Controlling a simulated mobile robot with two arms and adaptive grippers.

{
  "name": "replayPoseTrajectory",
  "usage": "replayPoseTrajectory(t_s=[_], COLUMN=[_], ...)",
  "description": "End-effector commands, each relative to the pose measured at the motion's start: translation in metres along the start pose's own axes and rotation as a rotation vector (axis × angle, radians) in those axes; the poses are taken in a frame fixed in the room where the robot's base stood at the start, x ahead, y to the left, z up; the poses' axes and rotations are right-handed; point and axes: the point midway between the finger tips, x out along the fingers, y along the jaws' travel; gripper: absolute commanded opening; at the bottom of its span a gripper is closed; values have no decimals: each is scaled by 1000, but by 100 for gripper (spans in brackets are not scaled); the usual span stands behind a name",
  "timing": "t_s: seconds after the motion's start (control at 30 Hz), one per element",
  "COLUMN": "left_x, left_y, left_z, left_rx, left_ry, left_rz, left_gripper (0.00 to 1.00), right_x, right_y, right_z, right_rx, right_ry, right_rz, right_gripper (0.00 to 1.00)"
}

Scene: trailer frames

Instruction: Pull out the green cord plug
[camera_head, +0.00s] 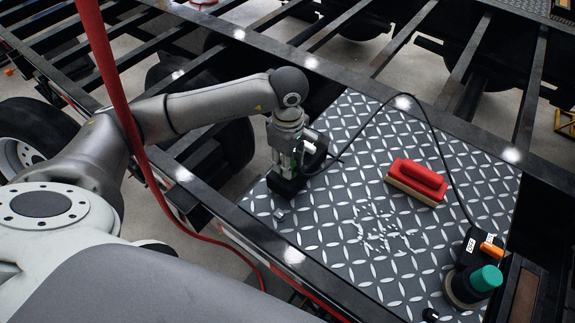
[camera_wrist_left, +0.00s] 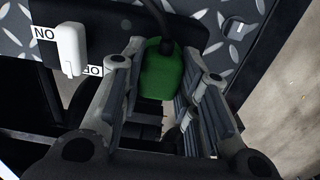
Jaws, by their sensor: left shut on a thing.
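The green cord plug (camera_wrist_left: 162,76) shows in the left wrist view, with its black cord (camera_wrist_left: 156,18) leaving from its top. The fingers of my left gripper (camera_head: 287,168) are shut on the plug, one on each side. In the head view the gripper points down at the left edge of the tread plate, over a black box (camera_head: 286,186), and mostly hides the plug. My right gripper is not in view.
The tread plate (camera_head: 345,130) also carries a red-handled brush (camera_head: 418,178), scattered white bits (camera_head: 381,230) and a black device with an orange switch (camera_head: 490,251) and a green-capped part (camera_head: 486,278). A red hose (camera_head: 112,75) hangs across my left arm. Open frame beams lie behind.

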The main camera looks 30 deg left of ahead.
Motion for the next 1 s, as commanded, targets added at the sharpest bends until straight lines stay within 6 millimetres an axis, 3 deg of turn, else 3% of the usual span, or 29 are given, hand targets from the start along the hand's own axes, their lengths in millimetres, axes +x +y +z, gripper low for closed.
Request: replayPoseTrajectory(t_s=[1.0], left_x=[-42], left_y=[0], left_z=[0], left_rx=[0], left_ry=[0], left_rz=[1], left_gripper=[0], right_x=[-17], right_y=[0], right_z=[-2], right_rx=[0], right_ry=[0], right_rz=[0], right_gripper=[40])
